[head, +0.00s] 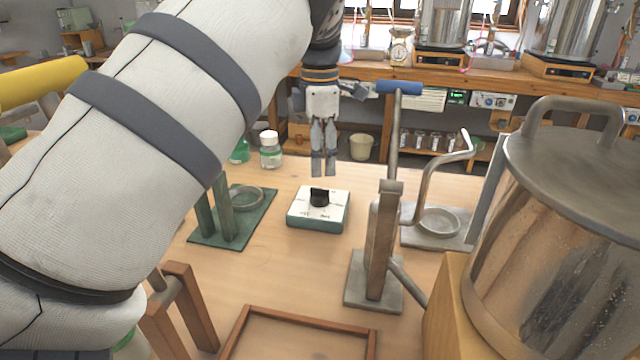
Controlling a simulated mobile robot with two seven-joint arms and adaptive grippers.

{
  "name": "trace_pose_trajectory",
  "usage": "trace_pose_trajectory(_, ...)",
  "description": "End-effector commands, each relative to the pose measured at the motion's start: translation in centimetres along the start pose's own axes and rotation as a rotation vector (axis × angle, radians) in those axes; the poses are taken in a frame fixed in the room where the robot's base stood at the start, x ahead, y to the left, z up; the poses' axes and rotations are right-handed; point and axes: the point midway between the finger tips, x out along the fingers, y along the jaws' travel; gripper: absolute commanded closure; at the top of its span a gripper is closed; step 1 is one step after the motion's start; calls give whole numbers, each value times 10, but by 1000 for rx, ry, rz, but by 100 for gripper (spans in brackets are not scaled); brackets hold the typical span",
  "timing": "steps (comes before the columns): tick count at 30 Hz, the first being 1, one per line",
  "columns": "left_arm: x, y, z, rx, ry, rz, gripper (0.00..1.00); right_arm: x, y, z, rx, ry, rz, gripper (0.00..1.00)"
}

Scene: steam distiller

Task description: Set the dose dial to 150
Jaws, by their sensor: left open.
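The dose dial is a black knob (319,197) on top of a small white box with a green base (318,222). The box sits on the wooden table in the middle of the head view. Marks show around the knob, but they are too small to read. My left gripper (323,174) points down above and just behind the box, apart from the knob. Its two fingers are close together with a narrow gap and nothing between them. My right gripper is not in view.
A metal stand with a blue-handled lever (399,87) stands right of the box. A large steel vessel (545,230) fills the right side. A green stand (215,225) is to the left, with a glass jar (270,150) behind it. A wooden tray (300,318) lies in front.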

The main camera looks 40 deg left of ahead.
Motion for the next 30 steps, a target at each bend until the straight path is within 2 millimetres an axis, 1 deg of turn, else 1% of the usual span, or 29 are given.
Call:
trace_pose_trajectory(1,9,-1,-1,-1,-1,1,46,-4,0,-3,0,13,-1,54)
trace_pose_trajectory(3,28,-1,-1,-1,-1,1,46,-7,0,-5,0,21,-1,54)
trace_pose_trajectory(6,51,-1,-1,0,-2,1,46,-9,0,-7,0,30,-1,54)
trace_pose_trajectory(9,67,0,0,0,-2,1,46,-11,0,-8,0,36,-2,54)
trace_pose_trajectory(13,78,0,0,-1,-2,1,46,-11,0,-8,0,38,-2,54)
trace_pose_trajectory(20,81,0,0,0,-1,1,46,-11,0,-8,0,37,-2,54)
trace_pose_trajectory(21,81,0,0,0,-1,1,51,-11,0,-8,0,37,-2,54)
trace_pose_trajectory(23,81,0,0,0,-1,1,64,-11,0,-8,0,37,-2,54)
trace_pose_trajectory(24,80,0,0,0,-1,1,73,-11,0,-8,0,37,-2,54)
trace_pose_trajectory(27,80,0,0,0,-1,1,95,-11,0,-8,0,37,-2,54)
trace_pose_trajectory(30,80,0,0,0,-1,1,95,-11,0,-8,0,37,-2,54)
